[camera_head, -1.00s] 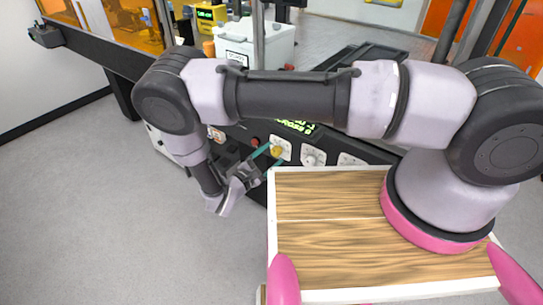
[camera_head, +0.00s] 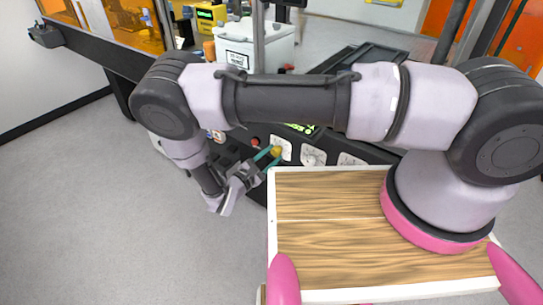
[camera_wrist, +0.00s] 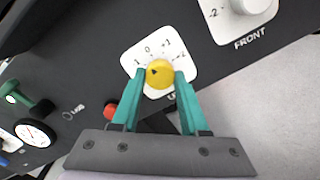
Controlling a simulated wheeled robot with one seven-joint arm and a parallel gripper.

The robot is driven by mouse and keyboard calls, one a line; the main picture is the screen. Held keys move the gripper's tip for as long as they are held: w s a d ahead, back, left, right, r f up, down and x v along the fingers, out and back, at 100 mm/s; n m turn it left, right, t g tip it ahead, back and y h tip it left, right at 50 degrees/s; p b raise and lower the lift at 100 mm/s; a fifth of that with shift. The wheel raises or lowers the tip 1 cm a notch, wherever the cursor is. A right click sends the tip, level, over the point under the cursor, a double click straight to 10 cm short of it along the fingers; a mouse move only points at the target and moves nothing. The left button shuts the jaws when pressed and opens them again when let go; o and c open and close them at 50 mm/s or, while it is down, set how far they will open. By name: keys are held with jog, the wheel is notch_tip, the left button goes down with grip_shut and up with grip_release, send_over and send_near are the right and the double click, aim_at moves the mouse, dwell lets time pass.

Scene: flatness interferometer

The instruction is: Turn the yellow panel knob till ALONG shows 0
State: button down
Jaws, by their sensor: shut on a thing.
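A dark pointer mark shows on the knob's upper left. The green panel display (camera_head: 300,128) is mostly hidden behind my arm in the head view, and its ALONG value cannot be read.
A white knob labelled FRONT (camera_wrist: 250,5) is to the right in the wrist view. A red button (camera_wrist: 110,111), a round gauge (camera_wrist: 35,132) and a green handle (camera_wrist: 14,95) are to the left. Open floor lies left of the panel.

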jog(key=n, duration=0.4)
jog(key=shift+n, duration=1.6)
jog(key=shift+c, duration=2.1)
grip_release()
jog(key=shift+s, duration=0.1)
jog(key=v, duration=1)
jog(key=shift+s, duration=0.3)
jog(key=shift+s+a+f, duration=0.1)
jog(key=shift+a+f, duration=0.05)
jog(key=shift+a, duration=0.1)
